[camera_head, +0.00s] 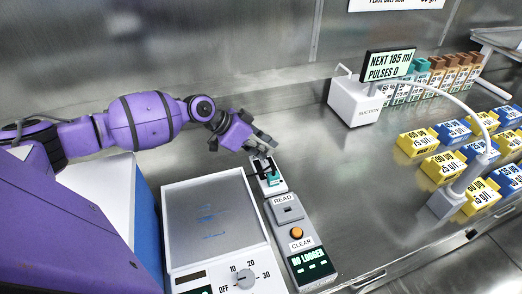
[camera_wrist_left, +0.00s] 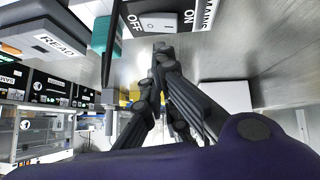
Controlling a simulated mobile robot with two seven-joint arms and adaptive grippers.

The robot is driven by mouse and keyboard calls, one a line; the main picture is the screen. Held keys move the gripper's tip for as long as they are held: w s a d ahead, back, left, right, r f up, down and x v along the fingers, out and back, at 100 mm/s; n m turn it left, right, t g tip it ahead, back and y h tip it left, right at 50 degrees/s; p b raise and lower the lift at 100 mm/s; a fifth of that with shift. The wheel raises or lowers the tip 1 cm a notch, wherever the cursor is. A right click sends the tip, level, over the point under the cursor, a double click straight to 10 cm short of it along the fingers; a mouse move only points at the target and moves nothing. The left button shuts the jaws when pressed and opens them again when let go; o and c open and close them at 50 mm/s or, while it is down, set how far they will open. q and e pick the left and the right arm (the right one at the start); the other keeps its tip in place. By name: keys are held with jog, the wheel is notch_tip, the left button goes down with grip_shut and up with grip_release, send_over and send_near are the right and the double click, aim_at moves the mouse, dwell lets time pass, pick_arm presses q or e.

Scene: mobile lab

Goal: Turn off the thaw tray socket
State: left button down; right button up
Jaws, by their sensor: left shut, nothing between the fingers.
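In the left wrist view a mains socket (camera_wrist_left: 190,12) with OFF and ON labels shows at the top, upside down or turned. Its pale rocker switch (camera_wrist_left: 158,22) sits between the two labels. My left gripper (camera_wrist_left: 163,48) is shut and empty, its fingertips close below the switch in that view; I cannot tell whether they touch it. The thaw tray (camera_head: 212,215) has a grey plate and a dial. My right gripper is not in view.
A white suction unit (camera_head: 355,101) stands at the back. Yellow and blue boxes (camera_head: 417,142) fill the right. The middle bench is clear.

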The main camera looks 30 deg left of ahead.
pick_arm(q)
jog(key=s+d+v, duration=0.1)
jog(key=d+v, duration=0.1)
jog(key=v, duration=0.8)
jog(key=shift+s+a+r+p, duration=0.2)
jog(key=shift+s+r+p, duration=0.15)
jog(key=shift+r, duration=0.25)
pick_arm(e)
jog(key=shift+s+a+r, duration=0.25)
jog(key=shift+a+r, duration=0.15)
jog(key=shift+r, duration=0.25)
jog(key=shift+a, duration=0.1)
